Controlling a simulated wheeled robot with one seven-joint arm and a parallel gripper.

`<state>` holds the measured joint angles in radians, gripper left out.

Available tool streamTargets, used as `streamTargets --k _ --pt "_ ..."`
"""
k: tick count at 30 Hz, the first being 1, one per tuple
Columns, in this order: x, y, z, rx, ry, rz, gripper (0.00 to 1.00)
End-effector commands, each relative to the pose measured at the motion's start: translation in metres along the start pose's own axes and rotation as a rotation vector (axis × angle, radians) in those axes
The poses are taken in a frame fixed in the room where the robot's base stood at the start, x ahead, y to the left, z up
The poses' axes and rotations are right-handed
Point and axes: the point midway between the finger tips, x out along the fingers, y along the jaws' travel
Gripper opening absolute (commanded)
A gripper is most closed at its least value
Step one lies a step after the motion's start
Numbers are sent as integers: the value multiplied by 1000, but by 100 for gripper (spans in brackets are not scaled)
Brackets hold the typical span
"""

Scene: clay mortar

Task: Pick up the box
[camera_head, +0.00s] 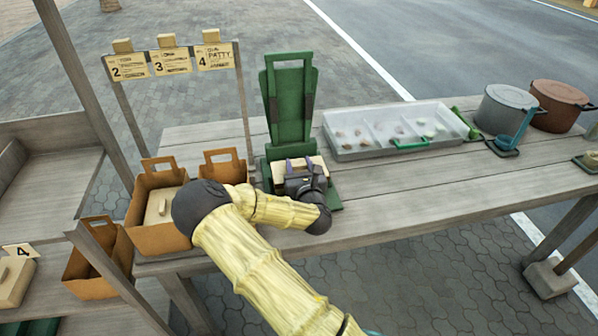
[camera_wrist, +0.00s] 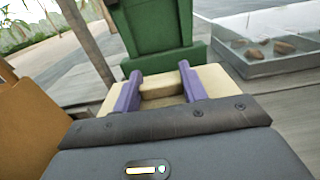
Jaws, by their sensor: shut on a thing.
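A cream box (camera_head: 281,177) sits at the base of the green stand (camera_head: 290,105) on the wooden table. In the wrist view the box (camera_wrist: 217,79) has a raised tan handle on top. My gripper (camera_wrist: 160,85) is above the box, its two purple fingers shut on that handle from either side. In the head view my gripper (camera_head: 300,165) and wrist cover the near part of the box. I cannot tell whether its underside touches the stand's base.
Brown carriers stand left of my arm; one (camera_head: 152,228) holds a similar cream box (camera_head: 163,205). A clear compartment tray (camera_head: 345,152) lies right of the stand. Grey (camera_head: 505,108) and brown (camera_head: 560,103) pots stand farther right. Numbered signs (camera_head: 171,62) hang behind. The table's front right is clear.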

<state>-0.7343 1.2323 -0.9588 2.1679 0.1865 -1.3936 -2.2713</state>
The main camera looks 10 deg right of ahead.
Motion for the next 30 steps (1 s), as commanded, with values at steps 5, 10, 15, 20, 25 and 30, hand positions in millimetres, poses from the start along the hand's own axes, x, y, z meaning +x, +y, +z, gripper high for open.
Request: streamTargets --k 5,10,15,20,25,30 --pt "0 0 21 1 -4 0 1" --pt "0 0 54 1 -5 -1 1" --pt "0 0 85 1 -4 0 1" --pt "0 0 98 0 -1 0 1" --pt "0 0 99 0 -1 -1 1" --pt "0 0 99 0 -1 0 1"
